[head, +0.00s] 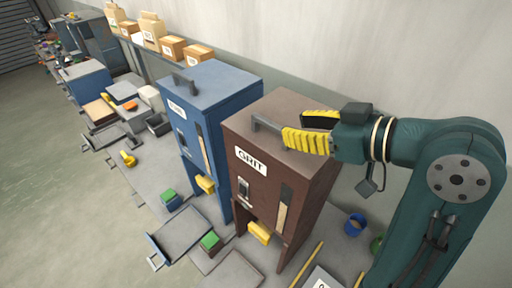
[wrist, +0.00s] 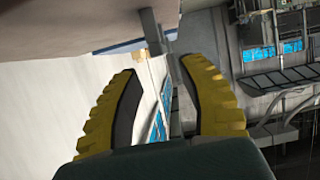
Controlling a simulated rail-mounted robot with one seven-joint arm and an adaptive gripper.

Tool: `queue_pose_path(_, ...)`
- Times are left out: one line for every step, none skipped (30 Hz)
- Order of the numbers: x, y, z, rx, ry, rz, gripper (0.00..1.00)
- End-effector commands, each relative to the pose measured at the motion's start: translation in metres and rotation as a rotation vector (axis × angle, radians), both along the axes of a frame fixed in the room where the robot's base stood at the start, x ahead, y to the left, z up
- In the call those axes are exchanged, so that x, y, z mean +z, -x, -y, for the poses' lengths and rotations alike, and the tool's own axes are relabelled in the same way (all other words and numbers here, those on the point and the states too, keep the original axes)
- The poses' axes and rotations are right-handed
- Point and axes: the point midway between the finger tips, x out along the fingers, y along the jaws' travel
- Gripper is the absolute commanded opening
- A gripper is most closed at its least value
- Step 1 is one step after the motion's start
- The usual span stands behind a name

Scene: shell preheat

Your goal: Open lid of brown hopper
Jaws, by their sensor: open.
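The brown hopper (head: 265,185) stands upright in the head view, with a "GRIT" label on its front. Its flat brown lid (head: 283,102) lies closed on top. A dark handle (head: 266,124) stands on the lid near the front left edge. My gripper (head: 293,128) is open, its two yellow fingers reaching in from the right over the lid, tips close to the handle. In the wrist view my gripper (wrist: 158,66) shows empty, with the dark handle (wrist: 152,32) just ahead of the fingertips. Whether a finger touches the handle I cannot tell.
A blue hopper (head: 212,90) with a similar handle stands close on the left. The wall (head: 330,45) runs behind. Trays, a green block (head: 210,241) and a blue cup (head: 355,223) are on the bench around the hopper's base. A shelf with boxes (head: 172,47) is at the back left.

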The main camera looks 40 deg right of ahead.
Motion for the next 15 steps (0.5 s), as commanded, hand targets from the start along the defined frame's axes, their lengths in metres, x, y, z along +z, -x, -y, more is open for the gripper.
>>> queue_pose_path(0.003, 0.011, 0.003, -0.005, 0.002, 0.001, 0.41)
queue_pose_path(0.005, 0.018, 0.003, -0.004, 0.003, 0.001, 0.41)
queue_pose_path(0.009, 0.026, 0.004, -0.005, 0.002, 0.001, 0.41)
queue_pose_path(0.012, 0.032, 0.005, -0.006, 0.002, 0.001, 0.41)
queue_pose_path(0.014, 0.038, 0.005, -0.005, 0.003, 0.001, 0.41)
queue_pose_path(0.018, 0.046, 0.006, -0.004, 0.003, 0.000, 0.41)
queue_pose_path(0.021, 0.053, 0.007, -0.006, 0.002, 0.001, 0.41)
queue_pose_path(0.023, 0.058, 0.007, -0.005, 0.002, 0.001, 0.41)
queue_pose_path(0.026, 0.067, 0.008, -0.005, 0.002, -0.001, 0.41)
queue_pose_path(0.029, 0.073, 0.009, -0.006, 0.002, 0.000, 0.41)
queue_pose_path(0.032, 0.079, 0.009, -0.005, 0.002, 0.000, 0.41)
queue_pose_path(0.035, 0.087, 0.010, -0.005, 0.002, -0.001, 0.41)
queue_pose_path(0.037, 0.093, 0.011, -0.006, 0.001, -0.001, 0.41)
queue_pose_path(0.040, 0.099, 0.012, -0.006, 0.002, -0.001, 0.41)
queue_pose_path(0.044, 0.107, 0.012, -0.006, 0.002, -0.001, 0.41)
